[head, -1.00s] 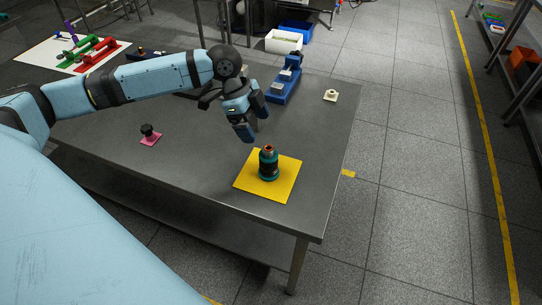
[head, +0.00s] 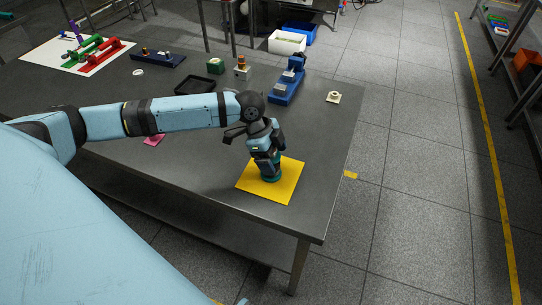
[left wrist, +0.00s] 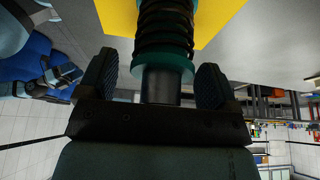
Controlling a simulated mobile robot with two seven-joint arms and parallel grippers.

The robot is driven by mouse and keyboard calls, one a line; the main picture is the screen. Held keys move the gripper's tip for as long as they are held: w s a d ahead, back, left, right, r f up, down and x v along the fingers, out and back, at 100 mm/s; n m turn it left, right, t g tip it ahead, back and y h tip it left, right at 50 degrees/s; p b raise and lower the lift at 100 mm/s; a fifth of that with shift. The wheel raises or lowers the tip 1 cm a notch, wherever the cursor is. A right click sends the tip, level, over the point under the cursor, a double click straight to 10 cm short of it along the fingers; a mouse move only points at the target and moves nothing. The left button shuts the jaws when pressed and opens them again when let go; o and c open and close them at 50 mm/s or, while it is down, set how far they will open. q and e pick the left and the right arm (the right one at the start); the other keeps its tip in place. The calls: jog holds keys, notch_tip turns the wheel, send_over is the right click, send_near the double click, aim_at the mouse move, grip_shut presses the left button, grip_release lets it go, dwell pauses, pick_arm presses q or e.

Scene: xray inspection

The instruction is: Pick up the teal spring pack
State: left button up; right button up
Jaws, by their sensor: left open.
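The teal spring pack (head: 273,178) stands upright on a yellow mat (head: 286,186) near the right front of the grey table. In the head view my left gripper (head: 268,163) is directly over it and hides most of it; only part of its teal base shows. In the left wrist view the spring pack (left wrist: 163,66) shows a dark coil, a teal collar and a grey cylinder end between the two open fingers (left wrist: 158,85). A gap shows beside each finger, so the fingers look apart from it. My right gripper is not in view.
A blue fixture (head: 287,82) stands behind the gripper, with a small cream part (head: 333,97) to its right. A black tray (head: 195,86) and a pink plate (head: 154,139) lie to the left. The table's right edge is close to the mat.

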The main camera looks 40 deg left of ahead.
pick_arm(q)
jog(key=c, duration=1.1)
jog(key=shift+o, duration=0.2)
jog(key=shift+r, duration=0.1)
